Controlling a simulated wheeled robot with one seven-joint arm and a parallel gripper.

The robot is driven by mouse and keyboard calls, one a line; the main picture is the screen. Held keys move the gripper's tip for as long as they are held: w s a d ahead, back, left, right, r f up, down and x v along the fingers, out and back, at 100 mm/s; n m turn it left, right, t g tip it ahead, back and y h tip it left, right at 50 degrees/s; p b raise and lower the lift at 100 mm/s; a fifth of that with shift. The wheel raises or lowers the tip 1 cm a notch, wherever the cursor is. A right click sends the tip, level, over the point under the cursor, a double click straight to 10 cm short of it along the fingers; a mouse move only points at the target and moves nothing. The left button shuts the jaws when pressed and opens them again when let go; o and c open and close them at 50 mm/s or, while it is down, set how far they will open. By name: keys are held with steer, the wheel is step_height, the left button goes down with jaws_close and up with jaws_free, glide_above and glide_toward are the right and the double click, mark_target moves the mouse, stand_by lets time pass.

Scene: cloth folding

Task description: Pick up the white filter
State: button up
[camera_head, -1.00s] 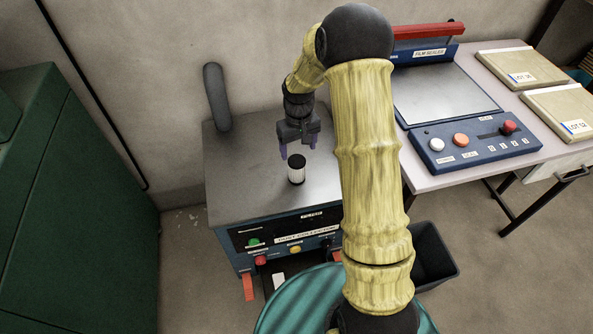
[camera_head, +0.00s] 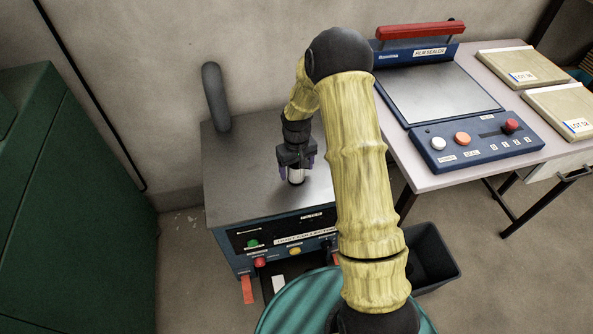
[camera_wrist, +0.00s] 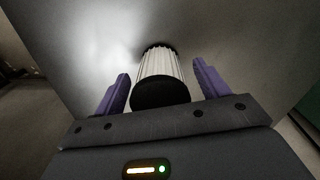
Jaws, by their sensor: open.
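The white filter (camera_head: 296,175) is a small pleated cylinder with a black cap. It stands upright on the grey metal top of the dust collector (camera_head: 240,165). My gripper (camera_head: 297,170) is over it, pointing down, and hides its upper part in the head view. In the wrist view the filter (camera_wrist: 160,75) lies between the two purple fingers (camera_wrist: 160,90) of my open gripper, with a visible gap on each side. The black cap faces the palm.
The dust collector's front has buttons and labels. A film sealer (camera_head: 440,95) stands on a table at the right, with two lot boards (camera_head: 520,65) beside it. A black bin (camera_head: 432,262) is below. A green cabinet (camera_head: 75,190) stands at the left. A dark upright pipe (camera_head: 216,97) rises behind.

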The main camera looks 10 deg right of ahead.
step_height(320, 180, down, 2)
steer(key=shift+f, duration=0.1)
stand_by(0.4)
steer(key=c, duration=1)
step_height(320, 180, up, 10)
steer(key=shift+r+p, duration=0.15)
steer(key=shift+p, duration=0.6)
steer(key=shift+c, duration=0.2)
